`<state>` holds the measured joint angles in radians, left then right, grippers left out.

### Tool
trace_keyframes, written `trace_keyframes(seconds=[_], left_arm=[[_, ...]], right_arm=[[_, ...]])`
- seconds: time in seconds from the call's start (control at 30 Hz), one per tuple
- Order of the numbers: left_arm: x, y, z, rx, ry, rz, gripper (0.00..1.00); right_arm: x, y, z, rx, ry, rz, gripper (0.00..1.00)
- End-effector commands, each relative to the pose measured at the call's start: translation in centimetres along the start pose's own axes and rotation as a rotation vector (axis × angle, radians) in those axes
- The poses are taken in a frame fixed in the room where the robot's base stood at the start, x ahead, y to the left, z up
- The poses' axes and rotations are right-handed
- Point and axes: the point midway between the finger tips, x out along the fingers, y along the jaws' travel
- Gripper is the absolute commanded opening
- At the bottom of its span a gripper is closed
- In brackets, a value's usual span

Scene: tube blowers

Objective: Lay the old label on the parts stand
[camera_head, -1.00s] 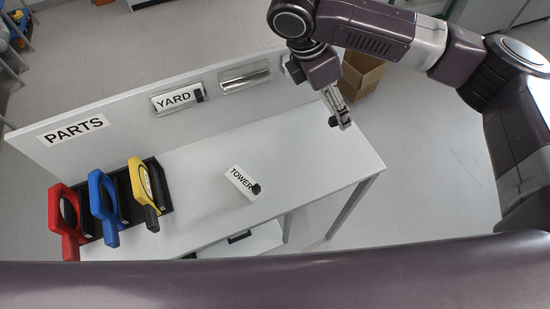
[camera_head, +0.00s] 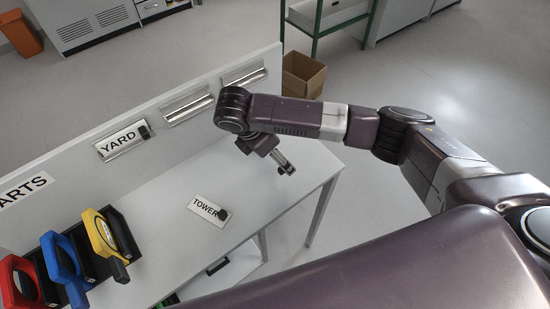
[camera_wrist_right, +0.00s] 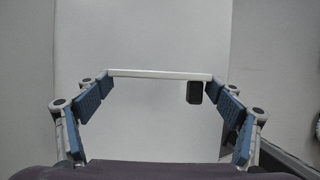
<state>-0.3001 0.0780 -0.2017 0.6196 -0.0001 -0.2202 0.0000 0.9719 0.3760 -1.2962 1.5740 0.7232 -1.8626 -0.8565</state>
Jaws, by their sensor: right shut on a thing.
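My right gripper (camera_head: 284,168) is over the right end of the grey-white parts stand (camera_head: 165,205). In the right wrist view it is shut on a thin white label (camera_wrist_right: 160,74), seen edge-on with a black knob (camera_wrist_right: 194,92) below it. The held label's face and text are hidden, and its height above the top cannot be told. A white TOWER label (camera_head: 203,209) with a black knob lies flat on the stand top. A YARD label (camera_head: 122,138) sits in a holder on the back panel. My left gripper is not in view.
Two empty metal holders (camera_head: 188,106) (camera_head: 243,76) are on the back panel. Yellow (camera_head: 102,236), blue (camera_head: 64,268) and red (camera_head: 20,285) tube blowers stand in a black rack at left. The top around TOWER is clear. A cardboard box (camera_head: 302,75) stands behind.

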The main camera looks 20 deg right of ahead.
Motion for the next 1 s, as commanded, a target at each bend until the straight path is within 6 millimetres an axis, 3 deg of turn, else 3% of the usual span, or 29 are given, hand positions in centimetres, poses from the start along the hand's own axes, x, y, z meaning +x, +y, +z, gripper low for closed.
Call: trace_keyframes(seconds=[0.2, 0.57, 0.6, 0.7, 1.0], left_arm=[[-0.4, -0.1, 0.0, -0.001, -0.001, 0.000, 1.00], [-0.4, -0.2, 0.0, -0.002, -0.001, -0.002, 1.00], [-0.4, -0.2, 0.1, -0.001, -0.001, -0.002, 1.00], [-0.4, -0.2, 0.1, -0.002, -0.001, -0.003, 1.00], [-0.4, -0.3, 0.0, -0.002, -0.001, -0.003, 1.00]], right_arm=[[2.5, -0.1, -1.1, 0.000, 0.000, -0.002, 0.58], [2.9, -0.1, -1.2, -0.001, 0.000, -0.002, 0.58], [2.8, -0.1, -1.2, -0.001, 0.001, -0.001, 0.89], [2.8, -0.1, -1.2, -0.001, 0.001, -0.001, 1.00], [2.7, 0.0, -1.2, 0.000, 0.000, -0.001, 1.00]])
